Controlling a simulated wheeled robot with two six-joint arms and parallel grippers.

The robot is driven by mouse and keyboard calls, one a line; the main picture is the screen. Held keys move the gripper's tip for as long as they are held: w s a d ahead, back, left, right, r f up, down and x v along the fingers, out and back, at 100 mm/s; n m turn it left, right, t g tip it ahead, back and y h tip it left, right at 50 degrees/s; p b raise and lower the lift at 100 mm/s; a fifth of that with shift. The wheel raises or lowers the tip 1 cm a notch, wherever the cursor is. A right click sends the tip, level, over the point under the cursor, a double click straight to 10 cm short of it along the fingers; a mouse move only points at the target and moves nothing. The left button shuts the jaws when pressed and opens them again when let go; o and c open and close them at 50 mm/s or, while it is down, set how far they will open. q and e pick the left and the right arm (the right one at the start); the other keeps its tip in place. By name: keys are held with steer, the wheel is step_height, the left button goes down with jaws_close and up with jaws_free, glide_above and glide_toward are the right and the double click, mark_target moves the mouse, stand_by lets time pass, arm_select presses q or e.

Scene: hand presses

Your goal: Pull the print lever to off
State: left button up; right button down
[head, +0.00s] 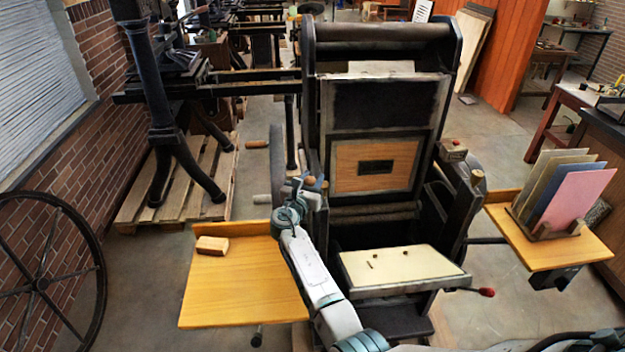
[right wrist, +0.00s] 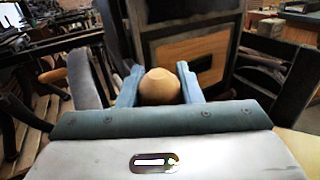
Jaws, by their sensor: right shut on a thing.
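The hand press (head: 375,120) stands in the middle of the head view. The print lever's round wooden knob (head: 310,181) is at the left side of the press, and it shows large in the right wrist view (right wrist: 160,88). My right gripper (right wrist: 160,84) is shut on this knob, with one blue finger on each side of it. In the head view my right gripper (head: 308,190) reaches up from the bottom to the press's left side. The lever's shaft below the knob is mostly hidden. My left gripper is not in view.
A wooden side shelf (head: 245,290) holds a small wooden block (head: 212,245). A cream board (head: 400,266) lies at the press's front, near a red-knobbed handle (head: 487,292). The right shelf (head: 550,252) carries coloured cards (head: 575,195). A flywheel (head: 278,165) stands left of the press.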

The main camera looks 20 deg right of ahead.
steer(key=shift+f, duration=0.15)
steer(key=s+a+f+m+t+h+b, duration=0.1)
steer(key=s+h+b, duration=0.1)
steer(key=s+b, duration=0.4)
steer(key=shift+a+m+t+b, duration=0.3)
steer(key=shift+a+b, duration=0.1)
steer(key=shift+b, duration=0.7)
steer(key=shift+s, duration=0.1)
steer(key=c, duration=1.2)
jaws_free()
steer(key=shift+c, duration=0.2)
steer(key=shift+o, duration=1)
steer(key=shift+d, duration=0.2)
